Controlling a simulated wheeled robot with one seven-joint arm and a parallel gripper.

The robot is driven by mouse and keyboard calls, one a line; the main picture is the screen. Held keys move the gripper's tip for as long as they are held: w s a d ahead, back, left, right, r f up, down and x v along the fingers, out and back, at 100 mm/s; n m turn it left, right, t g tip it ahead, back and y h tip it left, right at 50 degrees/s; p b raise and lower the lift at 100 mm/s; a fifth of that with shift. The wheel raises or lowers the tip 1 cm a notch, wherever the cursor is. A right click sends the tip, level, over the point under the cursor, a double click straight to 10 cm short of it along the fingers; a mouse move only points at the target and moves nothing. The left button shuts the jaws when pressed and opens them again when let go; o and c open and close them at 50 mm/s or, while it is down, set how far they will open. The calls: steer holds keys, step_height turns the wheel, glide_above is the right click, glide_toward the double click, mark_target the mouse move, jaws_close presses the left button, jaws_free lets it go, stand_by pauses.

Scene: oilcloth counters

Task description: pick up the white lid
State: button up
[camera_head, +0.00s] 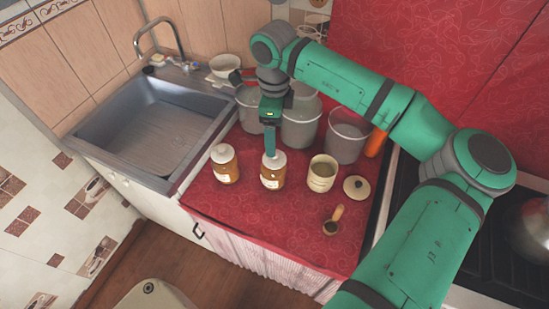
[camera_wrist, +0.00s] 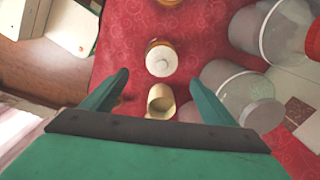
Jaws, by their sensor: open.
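The nearer amber jar (camera_head: 272,178) stands upright on the red counter with a white lid (camera_head: 274,160) on top. In the wrist view this white lid (camera_wrist: 161,62) shows just beyond the fingertips, roughly midway between them. My gripper (camera_head: 270,150) points down over this jar; its open fingers (camera_wrist: 160,79) hold nothing. A second amber jar (camera_head: 226,170) with its own white lid (camera_head: 222,153) stands to the left. A loose cream lid (camera_head: 356,188) with a dark knob lies on the counter to the right. I cannot tell whether my fingers touch the nearer lid.
An open cream pot (camera_head: 322,174) stands right of the nearer jar; it also shows in the wrist view (camera_wrist: 161,100). A wooden scoop (camera_head: 334,220) lies in front. Large grey containers (camera_head: 348,135) stand behind.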

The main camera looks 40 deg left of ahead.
step_height(320, 180, down, 5)
steer(key=shift+r, duration=0.2)
steer(key=shift+w+a+f, duration=0.1)
steer(key=shift+f, duration=1.3)
steer(key=shift+w+a+f, duration=0.1)
steer(key=shift+f, duration=1.3)
steer(key=shift+c, duration=0.2)
steer(key=c, duration=1.2)
steer(key=shift+o, duration=0.2)
